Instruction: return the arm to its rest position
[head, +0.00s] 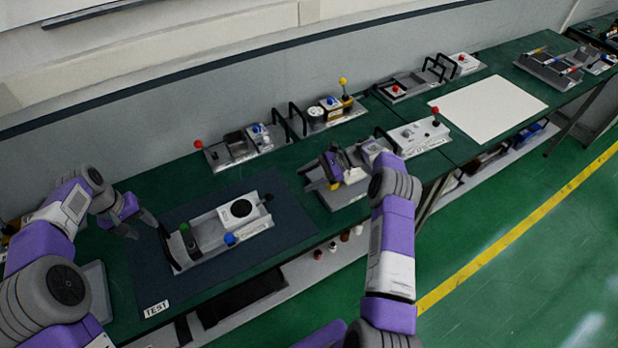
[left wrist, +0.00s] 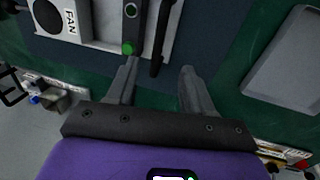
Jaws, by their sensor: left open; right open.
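My left gripper (head: 142,226) is open and empty at the left edge of a dark blue mat (head: 285,215), just left of a grey panel unit. In the left wrist view my left gripper (left wrist: 160,85) shows two spread fingers with nothing between them. The left fingertip appears close to a green knob on the unit; I cannot tell if they touch. My right gripper (head: 331,172) is over another grey unit to the right of the mat; its fingers are partly hidden among that unit's parts.
The panel unit (head: 210,240) on the mat has green and blue knobs and a round fan. Several similar units line the green table's back, including one with a red knob (head: 198,144). A white sheet (head: 487,108) lies to the right. A grey tray (left wrist: 290,65) shows beside my left gripper.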

